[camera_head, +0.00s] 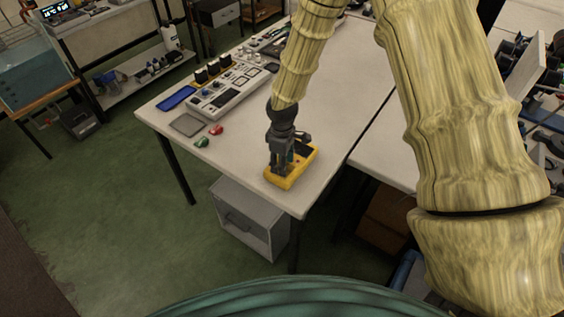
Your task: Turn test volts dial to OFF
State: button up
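A yellow handheld meter (287,183) with a dark screen lies near the front corner of the white table (340,85). My gripper (280,167) points down over the left part of the meter, with its fingertips at or just above its face. My gripper and wrist hide part of that face. No dial can be made out there, and no dial setting can be read. Whether the fingers touch anything or are closed on something is too small to tell. A pale control panel (230,92) with several small knobs sits farther back on the same table; its labels are unreadable.
A red object (216,130), a green object (202,142), a grey flat square (187,125) and a blue tray (176,97) lie left of my gripper. A grey cabinet (232,192) stands under the table. The table surface right of the control panel is mostly clear.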

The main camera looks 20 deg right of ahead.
notch_tip(320, 180, up, 12)
jog(key=shift+f, duration=0.15)
dwell(0.4)
dwell(0.4)
